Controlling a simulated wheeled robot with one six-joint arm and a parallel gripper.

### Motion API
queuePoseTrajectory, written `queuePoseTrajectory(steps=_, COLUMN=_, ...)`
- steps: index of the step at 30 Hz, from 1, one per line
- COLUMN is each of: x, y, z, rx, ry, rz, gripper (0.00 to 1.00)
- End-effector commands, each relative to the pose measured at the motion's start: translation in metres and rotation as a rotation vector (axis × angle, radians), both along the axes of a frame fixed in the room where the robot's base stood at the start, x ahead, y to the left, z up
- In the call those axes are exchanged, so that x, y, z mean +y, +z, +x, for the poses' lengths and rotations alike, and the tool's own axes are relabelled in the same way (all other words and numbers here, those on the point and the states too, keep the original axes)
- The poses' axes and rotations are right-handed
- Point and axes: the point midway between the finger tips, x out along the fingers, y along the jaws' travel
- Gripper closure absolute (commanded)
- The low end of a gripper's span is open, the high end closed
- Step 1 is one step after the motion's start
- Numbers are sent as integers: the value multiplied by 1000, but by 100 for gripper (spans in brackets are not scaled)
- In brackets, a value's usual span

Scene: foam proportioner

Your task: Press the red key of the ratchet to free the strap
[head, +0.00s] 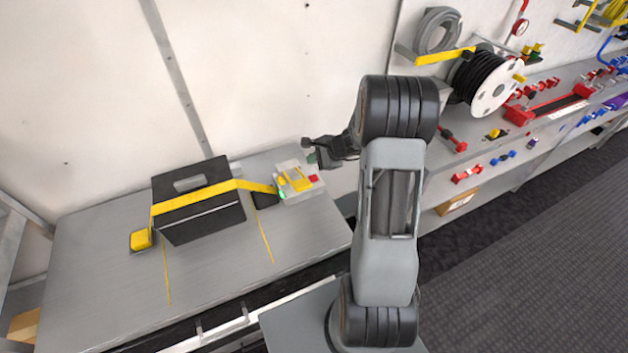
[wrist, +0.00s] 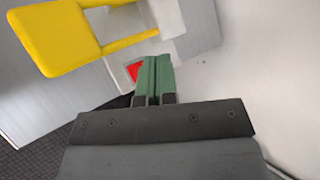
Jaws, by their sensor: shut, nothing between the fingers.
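The ratchet (head: 292,181) sits on the grey bench top at its right end, a pale block with a yellow handle (wrist: 60,38). Its red key (head: 313,178) is on the right side of the block; in the wrist view the red key (wrist: 134,70) shows just left of my fingertips, partly hidden by them. My gripper (head: 312,157) is shut and empty, with green fingertips (wrist: 157,62) close to the key; I cannot tell if they touch it. The yellow strap (head: 195,195) runs from the ratchet over a black case (head: 198,205).
A yellow block (head: 141,240) anchors the strap's left end. Two thin yellow lines run down the bench top (head: 105,262). A white wall stands behind. A shelf with a cable reel (head: 490,85) and red fittings is on the right. The front of the bench top is clear.

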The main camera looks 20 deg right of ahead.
Motion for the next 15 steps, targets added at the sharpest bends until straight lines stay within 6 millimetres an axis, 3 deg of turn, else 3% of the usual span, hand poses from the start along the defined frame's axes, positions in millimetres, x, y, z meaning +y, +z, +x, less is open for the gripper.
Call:
queuePoseTrajectory(steps=9, x=0, y=-46, z=0, rx=0, ry=0, rz=0, gripper=100)
queuePoseTrajectory(steps=15, x=0, y=-56, z=0, rx=0, ry=0, rz=0, gripper=100)
